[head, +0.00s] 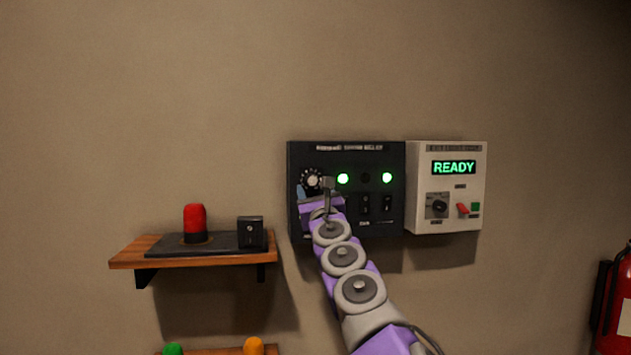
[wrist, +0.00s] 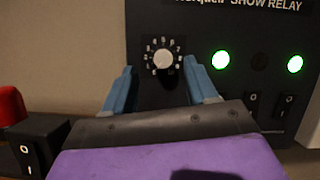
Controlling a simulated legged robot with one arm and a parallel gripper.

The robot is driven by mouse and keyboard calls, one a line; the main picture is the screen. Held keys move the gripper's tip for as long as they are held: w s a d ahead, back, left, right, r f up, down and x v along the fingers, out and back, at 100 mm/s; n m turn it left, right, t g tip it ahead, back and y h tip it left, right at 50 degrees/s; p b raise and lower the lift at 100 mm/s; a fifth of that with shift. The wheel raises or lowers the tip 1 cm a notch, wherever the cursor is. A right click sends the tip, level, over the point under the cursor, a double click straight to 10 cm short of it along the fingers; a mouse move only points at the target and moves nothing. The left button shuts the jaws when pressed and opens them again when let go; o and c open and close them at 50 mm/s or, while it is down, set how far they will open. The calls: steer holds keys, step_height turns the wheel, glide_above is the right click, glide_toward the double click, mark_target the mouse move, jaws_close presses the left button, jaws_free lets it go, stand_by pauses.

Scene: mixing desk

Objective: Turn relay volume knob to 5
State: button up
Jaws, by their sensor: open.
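The relay volume knob (head: 312,180) is a small round knob with a pale cap, ringed by white numbers, at the upper left of the black show relay panel (head: 395,222). In the wrist view the knob (wrist: 163,59) sits between and beyond the two blue fingers of my gripper (wrist: 162,90). The fingers are spread, one on each side of the knob, and hold nothing. Contact with the knob does not show. The knob's pointer is too small to read clearly. In the head view my gripper (head: 316,192) is at the panel's left, just below the knob.
Two green lights (head: 343,178) and black rocker switches (head: 365,204) are right of the knob. A white box (head: 419,165) reading READY adjoins the panel. A wooden shelf (head: 125,259) at lower left holds a red beacon (head: 194,218) and a black switch (head: 250,233).

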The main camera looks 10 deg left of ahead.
mark_target(312, 182)
steer(key=shift+w+a+r+p, duration=0.15)
steer(key=shift+w+a+p, duration=0.15)
steer(key=shift+a, duration=0.2)
steer(key=shift+w+a+r+p, duration=0.15)
steer(key=shift+w+a, duration=0.1)
steer(key=shift+a, duration=0.2)
steer(key=shift+d+r, duration=0.15)
steer(key=shift+r, duration=0.2)
steer(key=shift+w+d+f+p, duration=0.1)
steer(key=shift+w+d+p, duration=0.6)
steer(key=shift+w+d, duration=0.4)
steer(key=shift+s+a, duration=0.15)
steer(key=shift+a, duration=1)
steer(key=shift+c, duration=0.9)
steer(key=shift+d, duration=0.7)
steer(key=c, duration=0.4)
steer(key=shift+a, duration=0.15)
steer(key=c, duration=0.5)
